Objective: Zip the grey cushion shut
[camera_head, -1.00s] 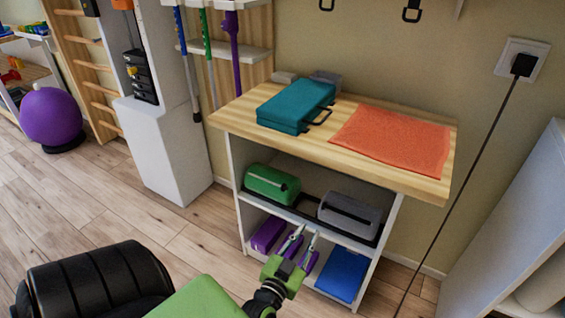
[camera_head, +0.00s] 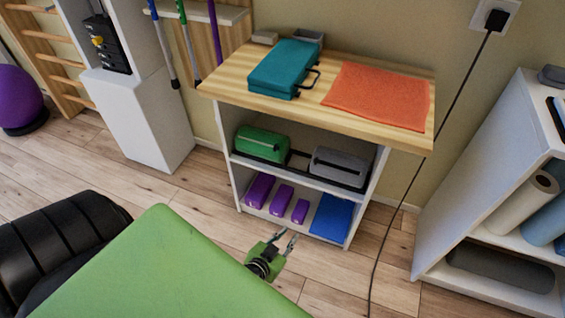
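The grey cushion (camera_head: 339,167) lies on the upper shelf of the wooden-topped unit, right of a green cushion (camera_head: 262,144). A light line runs along its upper part; I cannot tell how far any zip is closed. My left gripper (camera_head: 287,235) is in front of the unit, lower than the cushion in the picture and apart from it. Its two fingers are spread with nothing seen between them. My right gripper is not in view.
The cushions sit in a dark tray (camera_head: 299,161). The lower shelf holds several purple blocks (camera_head: 282,197) and a blue folded item (camera_head: 331,217). A teal case (camera_head: 288,68) and an orange towel (camera_head: 376,94) lie on the worktop (camera_head: 225,84). A cable (camera_head: 400,205) hangs to the right.

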